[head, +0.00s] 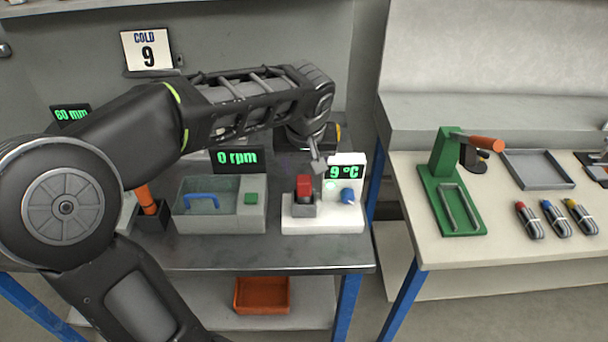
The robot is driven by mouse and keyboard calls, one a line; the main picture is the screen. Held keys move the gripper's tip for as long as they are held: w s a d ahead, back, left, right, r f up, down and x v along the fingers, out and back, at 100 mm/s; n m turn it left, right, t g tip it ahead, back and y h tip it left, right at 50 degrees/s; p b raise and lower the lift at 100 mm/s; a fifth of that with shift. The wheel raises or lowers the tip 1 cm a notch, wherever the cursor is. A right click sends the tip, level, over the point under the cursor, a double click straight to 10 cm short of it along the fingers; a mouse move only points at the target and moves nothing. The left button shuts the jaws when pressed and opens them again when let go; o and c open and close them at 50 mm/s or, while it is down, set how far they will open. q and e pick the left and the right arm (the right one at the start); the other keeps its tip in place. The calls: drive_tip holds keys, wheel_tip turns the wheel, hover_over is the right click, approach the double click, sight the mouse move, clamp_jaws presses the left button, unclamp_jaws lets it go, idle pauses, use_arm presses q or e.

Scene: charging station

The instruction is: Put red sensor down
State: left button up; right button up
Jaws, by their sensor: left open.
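A red block (304,182), which looks like the red sensor, stands upright in a grey holder on the white unit (296,226) on the left bench. The unit's display (341,171) reads 9 °C, and a blue knob (348,196) sits on its right side. My left gripper (319,166) is open, just above and right of the red block in the picture, with a visible gap between them. It points down, and its fingers are partly hidden by the wrist. My right gripper is out of view.
A grey basin (252,216) with a blue handle stands left of the unit, below a 0 rpm display (237,159). The right table holds a green press (452,190), a grey tray (538,184) and several colour-tipped bundles (556,219). An orange bin (262,310) is below.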

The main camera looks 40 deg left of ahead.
use_arm(q)
drive_tip(key=v, duration=0.2)
drive_tip(key=shift+s+r, duration=0.1)
drive_tip(key=shift+r, duration=0.2)
idle(0.7)
